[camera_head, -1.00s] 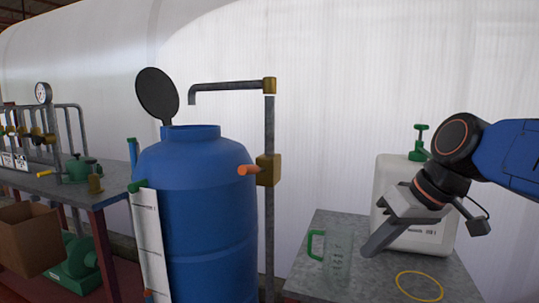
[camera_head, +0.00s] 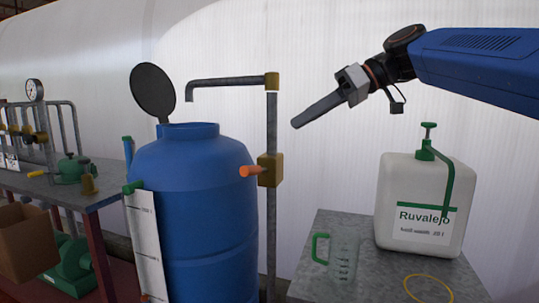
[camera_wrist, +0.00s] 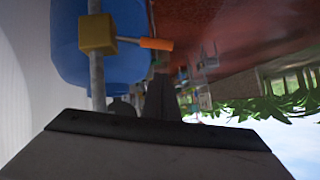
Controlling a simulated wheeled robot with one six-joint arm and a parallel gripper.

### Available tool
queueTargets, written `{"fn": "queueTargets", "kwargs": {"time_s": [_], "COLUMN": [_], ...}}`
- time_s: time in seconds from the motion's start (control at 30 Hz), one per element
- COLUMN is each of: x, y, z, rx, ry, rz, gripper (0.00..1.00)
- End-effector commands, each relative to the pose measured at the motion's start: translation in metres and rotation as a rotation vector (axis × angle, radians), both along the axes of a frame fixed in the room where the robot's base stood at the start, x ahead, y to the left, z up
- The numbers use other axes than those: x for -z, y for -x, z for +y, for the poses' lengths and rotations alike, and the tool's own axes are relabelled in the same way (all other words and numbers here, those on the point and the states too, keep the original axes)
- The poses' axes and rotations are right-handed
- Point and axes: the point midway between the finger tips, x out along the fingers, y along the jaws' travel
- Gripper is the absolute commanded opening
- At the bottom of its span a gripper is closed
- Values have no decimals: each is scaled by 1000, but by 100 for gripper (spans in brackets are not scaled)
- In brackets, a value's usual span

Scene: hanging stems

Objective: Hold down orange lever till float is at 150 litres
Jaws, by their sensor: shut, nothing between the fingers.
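The orange lever (camera_head: 251,171) sticks out to the left from a brass valve block (camera_head: 270,170) on the grey standpipe, right of the blue tank (camera_head: 195,215). The lever looks about level. A white level scale (camera_head: 147,245) hangs on the tank's left side; its small print and the float's reading are too small to make out. My gripper (camera_head: 296,123) is shut and empty, up and to the right of the lever, apart from it. In the wrist view the lever (camera_wrist: 156,44) shows beyond the fingers, beside the valve block (camera_wrist: 97,34).
A grey spout (camera_head: 230,82) reaches over the tank's open mouth, with the black lid (camera_head: 153,92) tilted up behind. At right, a white Ruvalejo canister (camera_head: 425,205) and a clear jug (camera_head: 343,257) with a green handle stand on a grey table (camera_head: 318,225).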

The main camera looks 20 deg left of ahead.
Motion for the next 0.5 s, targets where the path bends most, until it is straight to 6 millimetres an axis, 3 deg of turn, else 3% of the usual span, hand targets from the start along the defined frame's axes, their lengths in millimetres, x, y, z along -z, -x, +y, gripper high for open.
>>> {"fn": "queueTargets", "kwargs": {"time_s": [0.5], "x": [-5], "y": [-1], "z": [8], "rx": [-27], "ry": [-15], "rz": [-10], "gripper": [0]}}
